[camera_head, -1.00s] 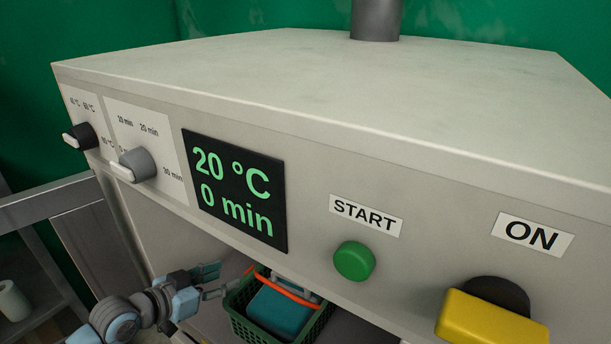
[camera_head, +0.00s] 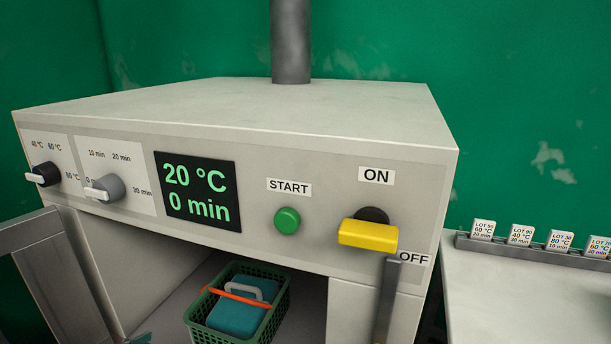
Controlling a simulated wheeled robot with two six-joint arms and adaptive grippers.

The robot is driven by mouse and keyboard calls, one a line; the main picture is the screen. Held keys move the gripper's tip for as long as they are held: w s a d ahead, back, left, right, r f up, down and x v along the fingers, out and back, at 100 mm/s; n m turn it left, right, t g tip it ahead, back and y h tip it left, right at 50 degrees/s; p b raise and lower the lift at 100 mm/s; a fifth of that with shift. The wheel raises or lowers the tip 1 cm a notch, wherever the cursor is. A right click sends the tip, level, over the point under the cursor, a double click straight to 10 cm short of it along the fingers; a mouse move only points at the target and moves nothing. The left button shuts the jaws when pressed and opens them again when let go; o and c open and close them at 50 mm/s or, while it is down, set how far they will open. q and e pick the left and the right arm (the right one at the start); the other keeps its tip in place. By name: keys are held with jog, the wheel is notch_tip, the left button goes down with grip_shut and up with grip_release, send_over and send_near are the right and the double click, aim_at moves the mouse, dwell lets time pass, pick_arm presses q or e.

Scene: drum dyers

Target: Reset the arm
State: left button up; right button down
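The drum dyer's control panel (camera_head: 325,225) faces me in the head view. Its black display (camera_head: 197,191) reads 20 °C and 0 min. The black temperature knob (camera_head: 46,174) and grey time knob (camera_head: 107,187) are at the left. A green START button (camera_head: 287,221) is in the middle. The yellow switch handle (camera_head: 368,236) sits below the ON label, with OFF lower right. A small teal piece (camera_head: 138,339) at the bottom edge looks like the tip of my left gripper; its opening is hidden. My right gripper is not in view.
A green basket (camera_head: 270,321) with a teal item (camera_head: 236,318) and orange handle stands in the bay under the panel. A dark upright bar (camera_head: 386,300) is right of the bay. Several lot cards (camera_head: 521,234) stand in a rack on the right table (camera_head: 540,300).

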pick_arm(q)
jog(key=s+a+f+n+y, duration=0.1)
jog(key=a+f+n+y, duration=0.35)
jog(key=a+f, duration=0.85)
jog(key=s+a+f+g+y+p, duration=0.3)
jog(key=s+f+g, duration=0.2)
jog(key=s+f, duration=0.85)
jog(key=s+d+f+g+p, duration=0.1)
jog(key=s+d+f+g, duration=0.15)
jog(key=s+f, duration=0.4)
jog(key=s+d+f+g, duration=0.1)
jog(key=s+d+f, duration=0.35)
jog(key=s, duration=0.25)
jog(key=s+d+f+g+h+p, duration=0.1)
jog(key=s+d+f+g+h, duration=0.1)
jog(key=s+d, duration=1)
jog(key=shift+s+d+f+m+p, duration=0.3)
jog(key=shift+s+f+m+p, duration=0.05)
jog(key=shift+f, duration=0.4)
